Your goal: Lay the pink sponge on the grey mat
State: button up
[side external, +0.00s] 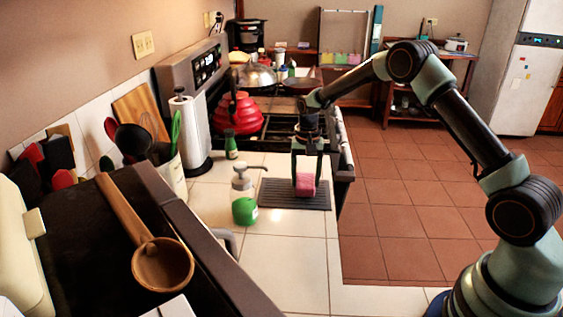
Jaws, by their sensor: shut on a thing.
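The pink sponge (305,186) is between the fingers of my gripper (306,174), which is shut on it. The sponge shows over the right part of the grey mat (275,198). I cannot tell from this view whether the sponge touches the mat or is held just above it. The mat lies flat on the white tiled counter. My gripper points down, and its fingers hide parts of the sponge's sides.
A soap dispenser with green contents (244,198) stands at the mat's left edge. A small green bottle (231,145) and a paper towel roll (188,135) stand farther left. The stove with red bowls (238,112) is behind. Free counter (290,250) lies in front of the mat.

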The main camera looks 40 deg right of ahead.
jog(key=shift+f, duration=0.65)
jog(key=o, duration=1.4)
jog(key=shift+f, duration=0.1)
jog(key=shift+o, duration=0.2)
